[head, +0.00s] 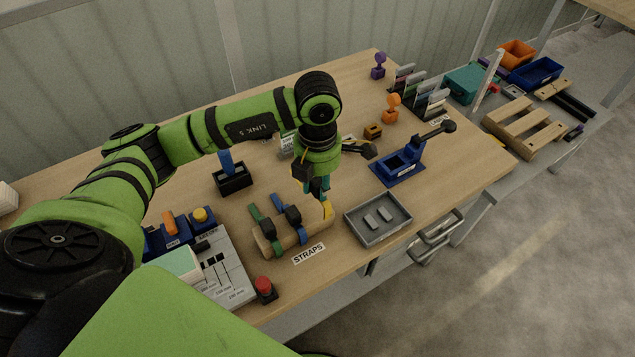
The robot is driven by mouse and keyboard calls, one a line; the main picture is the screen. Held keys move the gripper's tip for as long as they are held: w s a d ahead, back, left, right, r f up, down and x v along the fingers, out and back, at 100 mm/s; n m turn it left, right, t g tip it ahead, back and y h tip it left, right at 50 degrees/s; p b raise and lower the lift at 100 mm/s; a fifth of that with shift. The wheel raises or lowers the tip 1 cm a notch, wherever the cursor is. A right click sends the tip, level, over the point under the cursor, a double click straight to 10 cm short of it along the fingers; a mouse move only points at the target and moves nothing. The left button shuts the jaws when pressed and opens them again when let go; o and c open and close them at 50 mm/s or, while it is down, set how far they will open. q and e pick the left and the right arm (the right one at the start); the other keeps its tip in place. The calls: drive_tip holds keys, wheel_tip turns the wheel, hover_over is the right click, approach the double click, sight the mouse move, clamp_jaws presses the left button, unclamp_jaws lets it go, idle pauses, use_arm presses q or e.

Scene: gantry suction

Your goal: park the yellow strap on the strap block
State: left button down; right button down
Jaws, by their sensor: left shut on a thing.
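The strap block (268,243) is a rounded wooden bar on the table behind the STRAPS label (308,253). A green strap (257,214) and a blue strap (281,203) lie over it. The yellow strap (328,210) shows at the block's right end, just below my left gripper (322,193). My left gripper points down and is shut on the yellow strap; its fingers are small and partly hidden by the wrist. I cannot tell whether the strap rests on the block or hangs just above it. My right gripper is not in view.
A grey tray (378,238) with small metal pieces stands right of the block. A blue fixture (398,170) is behind it. A black holder (233,185) stands back left.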

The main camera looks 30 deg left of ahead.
sight(317, 209)
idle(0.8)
use_arm(q)
drive_tip(key=shift+f+b, duration=3.1)
drive_tip(key=shift+b, duration=0.2)
drive_tip(key=c, duration=0.9)
unclamp_jaws()
drive_tip(key=shift+r, duration=0.1)
wheel_tip(317, 209, up, 12)
